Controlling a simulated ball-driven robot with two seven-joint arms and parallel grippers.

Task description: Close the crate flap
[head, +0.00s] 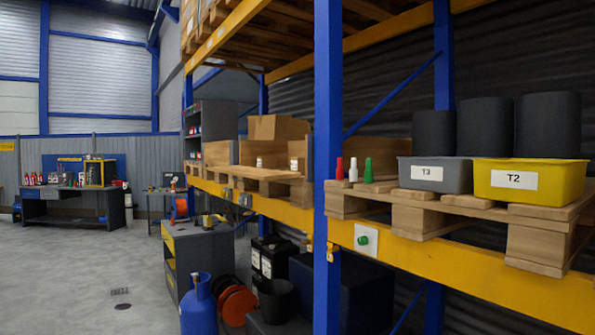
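A brown crate (272,153) stands on a pallet in the left bay of the rack, partly behind the blue upright. A brown panel (280,127), which looks like its flap, stands raised above the crate's top. I cannot tell exactly where the flap is hinged. Small white-labelled jars (260,162) show at the crate's front. Neither of my grippers is in view.
A blue rack upright (328,170) stands in front, with a yellow beam (470,262). A grey T3 bin (436,175) and a yellow T2 bin (530,181) sit on the right pallet. A blue cylinder (198,307) stands below. The floor (80,270) at left is clear.

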